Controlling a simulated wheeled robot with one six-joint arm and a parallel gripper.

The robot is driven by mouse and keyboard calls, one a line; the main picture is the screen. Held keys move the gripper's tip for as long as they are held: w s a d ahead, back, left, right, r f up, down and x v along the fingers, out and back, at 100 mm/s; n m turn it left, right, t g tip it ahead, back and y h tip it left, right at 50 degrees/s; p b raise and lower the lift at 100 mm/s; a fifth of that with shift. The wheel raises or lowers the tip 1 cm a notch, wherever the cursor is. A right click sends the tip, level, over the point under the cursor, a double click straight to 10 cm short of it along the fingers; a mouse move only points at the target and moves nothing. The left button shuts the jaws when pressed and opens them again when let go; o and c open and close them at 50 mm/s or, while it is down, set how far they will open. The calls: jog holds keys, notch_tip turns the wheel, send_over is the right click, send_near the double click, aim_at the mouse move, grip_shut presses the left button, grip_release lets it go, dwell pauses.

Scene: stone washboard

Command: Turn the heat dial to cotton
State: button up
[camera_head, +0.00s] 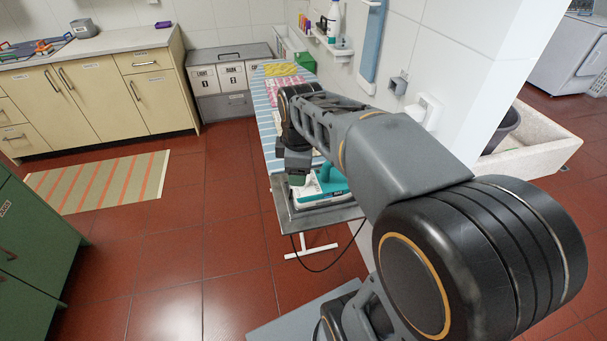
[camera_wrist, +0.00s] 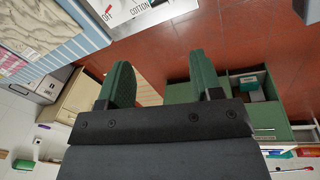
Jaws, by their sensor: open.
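A teal and white iron (camera_head: 333,188) sits on the grey metal end of the ironing board (camera_head: 290,222) in the head view. My gripper (camera_head: 298,180) hangs beside the iron's left end there, partly hidden by my own arm. In the wrist view, my gripper (camera_wrist: 158,82) has its two green fingers apart with nothing between them. A white panel (camera_wrist: 150,14) with the words OFF and COTTON shows at the top edge, beyond the fingertips and apart from them. A small red mark shows near OFF. The heat dial itself is cut off by the frame, so its setting cannot be told.
Folded cloths (camera_head: 282,90) lie on the striped board cover. A dark cord (camera_head: 335,262) hangs below the board. A tiled wall stands right of the board, with a stone sink (camera_head: 540,135) beyond it. Red floor (camera_head: 190,230) is clear on the left, near a green cabinet (camera_head: 35,240).

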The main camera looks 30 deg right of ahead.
jog(key=w+d+n+g, duration=0.2)
jog(key=w+d+n, duration=0.5)
jog(key=n, duration=0.5)
jog(key=f, duration=0.8)
jog(key=a+f, duration=0.1)
jog(key=f, duration=0.4)
jog(key=shift+w+a, duration=0.1)
jog(key=shift+w, duration=0.15)
jog(key=c, duration=0.9)
